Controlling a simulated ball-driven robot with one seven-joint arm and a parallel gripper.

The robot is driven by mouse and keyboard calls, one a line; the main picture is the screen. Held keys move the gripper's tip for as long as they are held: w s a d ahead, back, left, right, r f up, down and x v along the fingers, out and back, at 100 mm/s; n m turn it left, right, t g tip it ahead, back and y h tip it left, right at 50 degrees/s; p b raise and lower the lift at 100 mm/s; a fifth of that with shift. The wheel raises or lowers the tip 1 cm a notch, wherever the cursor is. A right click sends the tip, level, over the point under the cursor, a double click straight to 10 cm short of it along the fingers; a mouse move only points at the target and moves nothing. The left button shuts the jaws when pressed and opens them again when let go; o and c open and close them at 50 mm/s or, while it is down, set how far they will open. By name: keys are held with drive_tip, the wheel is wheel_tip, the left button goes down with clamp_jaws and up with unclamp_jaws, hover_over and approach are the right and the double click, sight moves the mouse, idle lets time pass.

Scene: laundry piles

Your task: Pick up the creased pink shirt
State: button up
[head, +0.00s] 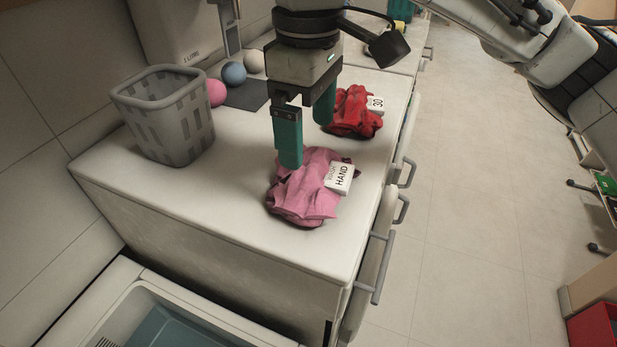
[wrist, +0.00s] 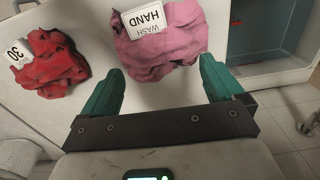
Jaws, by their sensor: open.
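The creased pink shirt (head: 300,197) lies crumpled on the white counter, with a white tag reading WASH HAND on it. In the wrist view the pink shirt (wrist: 165,47) sits ahead of and between the fingertips. My gripper (head: 305,130) is open and empty, its two green fingers pointing down. In the head view its nearer finger overlaps the shirt's back edge; I cannot tell whether it touches. In the wrist view the fingers of my gripper (wrist: 160,82) are apart, with bare counter between them and the shirt's near edge.
A red garment (head: 352,112) with a tag reading 30 lies behind the pink shirt. A grey basket (head: 165,118) stands at the left, near several balls on a dark mat (head: 247,95). A sink (head: 165,315) is at the front. Drawer handles (head: 378,268) stick out on the right.

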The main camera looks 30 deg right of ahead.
sight(310, 161)
drive_tip(key=f, duration=0.5)
drive_tip(key=shift+s+p, duration=0.2)
drive_tip(key=shift+p, duration=0.2)
drive_tip(key=shift+c, duration=0.2)
drive_tip(key=c, duration=1.5)
